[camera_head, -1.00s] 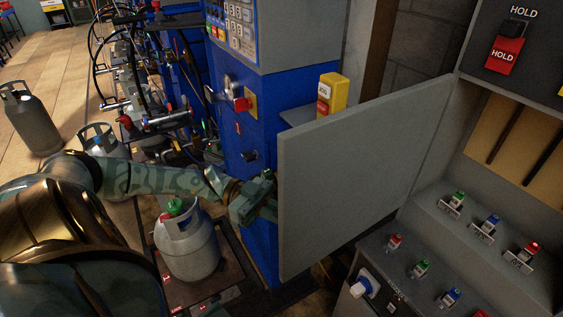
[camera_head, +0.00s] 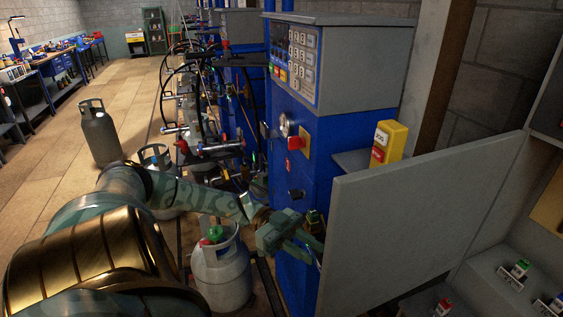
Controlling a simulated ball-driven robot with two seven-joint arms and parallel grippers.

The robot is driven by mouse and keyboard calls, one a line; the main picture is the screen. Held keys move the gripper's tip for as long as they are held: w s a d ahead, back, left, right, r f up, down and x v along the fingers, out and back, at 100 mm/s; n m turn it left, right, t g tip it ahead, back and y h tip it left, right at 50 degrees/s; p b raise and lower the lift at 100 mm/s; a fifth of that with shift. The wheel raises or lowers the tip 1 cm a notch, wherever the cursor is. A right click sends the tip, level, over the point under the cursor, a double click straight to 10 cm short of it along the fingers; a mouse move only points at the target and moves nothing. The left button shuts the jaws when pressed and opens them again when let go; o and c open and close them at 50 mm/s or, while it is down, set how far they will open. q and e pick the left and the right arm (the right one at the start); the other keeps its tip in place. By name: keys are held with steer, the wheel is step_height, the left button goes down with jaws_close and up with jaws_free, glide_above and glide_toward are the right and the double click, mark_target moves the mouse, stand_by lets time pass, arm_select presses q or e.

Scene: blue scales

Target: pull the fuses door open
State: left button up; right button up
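The fuses door (camera_head: 415,220) is a flat grey panel. It stands swung wide open on the right, its free left edge toward the blue machine, its far edge by the fuse cabinet. My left gripper (camera_head: 315,238) is at the door's free left edge, in front of the blue machine. Its two fingers look spread apart, with their tips close to the edge. Whether they touch the door is unclear, and nothing shows held between them. My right gripper is out of view.
A grey gas cylinder (camera_head: 221,270) with a green valve stands below my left forearm. The blue machine (camera_head: 345,150) with a keypad stands behind the gripper. A yellow button box (camera_head: 388,142) is on a shelf behind the door. Fuses (camera_head: 514,272) show at lower right.

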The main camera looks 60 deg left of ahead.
arm_select(q)
steer(key=b+v, duration=0.2)
steer(key=v, duration=0.9)
steer(key=shift+a+b, duration=0.3)
steer(key=shift+b, duration=0.05)
steer(key=shift+f, duration=0.1)
